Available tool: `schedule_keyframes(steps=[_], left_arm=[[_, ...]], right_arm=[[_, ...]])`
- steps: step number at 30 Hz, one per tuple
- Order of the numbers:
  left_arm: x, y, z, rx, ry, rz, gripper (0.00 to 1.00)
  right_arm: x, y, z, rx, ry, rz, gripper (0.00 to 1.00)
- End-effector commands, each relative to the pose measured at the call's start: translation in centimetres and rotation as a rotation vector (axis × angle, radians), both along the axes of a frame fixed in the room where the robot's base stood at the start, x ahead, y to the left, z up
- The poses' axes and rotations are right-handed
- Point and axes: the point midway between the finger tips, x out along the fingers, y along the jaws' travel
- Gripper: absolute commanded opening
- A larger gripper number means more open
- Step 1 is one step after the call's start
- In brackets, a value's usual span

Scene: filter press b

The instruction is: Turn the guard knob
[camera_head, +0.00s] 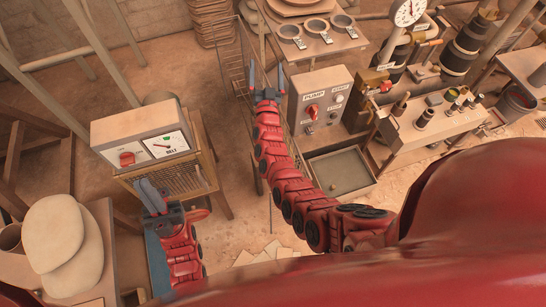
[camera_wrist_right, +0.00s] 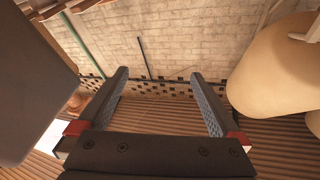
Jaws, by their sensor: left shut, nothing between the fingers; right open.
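No knob that I can see is readably labelled as the guard knob. A wire mesh guard (camera_head: 232,68) stands at the upper middle of the head view, behind my right gripper (camera_head: 266,76). That gripper is raised and open, with empty fingers pointing up; the right wrist view (camera_wrist_right: 166,100) also shows them apart. A red knob (camera_head: 313,110) is on the grey pump box, right of the right gripper and apart from it. Another red knob (camera_head: 127,158) is on the beige box with a dial, at left. My left gripper (camera_head: 150,194) is shut and empty, below that box.
The pump box (camera_head: 336,84) stands close to the right arm. A shallow tray (camera_head: 340,172) lies below it. A bench (camera_head: 428,130) with fittings and a gauge (camera_head: 408,12) are at right. Round beige slabs (camera_head: 54,232) lie at lower left. Open floor shows in the middle.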

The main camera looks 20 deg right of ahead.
Motion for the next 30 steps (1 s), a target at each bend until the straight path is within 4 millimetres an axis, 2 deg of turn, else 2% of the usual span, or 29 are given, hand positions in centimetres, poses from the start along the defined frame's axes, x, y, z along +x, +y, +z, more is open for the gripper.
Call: schedule_keyframes(steps=[5,7,10,13,15,17,20,23,24,27,30], left_arm=[[0.0,0.0,0.2,0.0,0.0,0.0,0.0],[0.0,0.0,0.3,0.0,0.0,0.0,0.0],[0.0,0.0,0.4,0.0,0.0,0.0,0.0],[0.0,0.0,0.6,0.0,0.0,0.0,0.0],[0.0,0.0,0.7,0.0,0.0,0.0,0.0],[0.0,0.0,0.7,0.0,0.0,0.0,0.0],[0.0,0.0,0.9,0.0,0.0,0.0,0.0],[0.0,0.0,1.0,0.0,0.0,0.0,0.0],[0.0,0.0,1.0,0.0,0.0,0.0,0.0],[0.0,0.0,1.1,0.0,0.0,0.0,0.0],[0.0,0.0,1.2,0.0,0.0,0.0,0.0]], right_arm=[[5.3,4.5,-1.4,0.028,0.182,0.125,1.0],[7.2,7.2,-2.1,0.025,0.28,0.202,1.0],[9.0,11.8,-3.1,-0.008,0.447,0.342,1.0],[8.5,16.1,-4.5,-0.084,0.634,0.492,1.0],[7.1,17.9,-5.6,-0.155,0.769,0.586,1.0],[5.1,18.4,-6.8,-0.226,0.892,0.656,1.0],[0.7,17.3,-8.8,-0.353,1.109,0.748,1.0],[-4.6,13.4,-10.5,-0.473,1.339,0.797,1.0],[-6.8,11.4,-10.9,-0.509,1.429,0.804,1.0],[-11.4,6.4,-11.2,-0.573,1.62,0.801,1.0],[-14.8,2.7,-10.9,-0.604,1.753,0.787,1.0]])
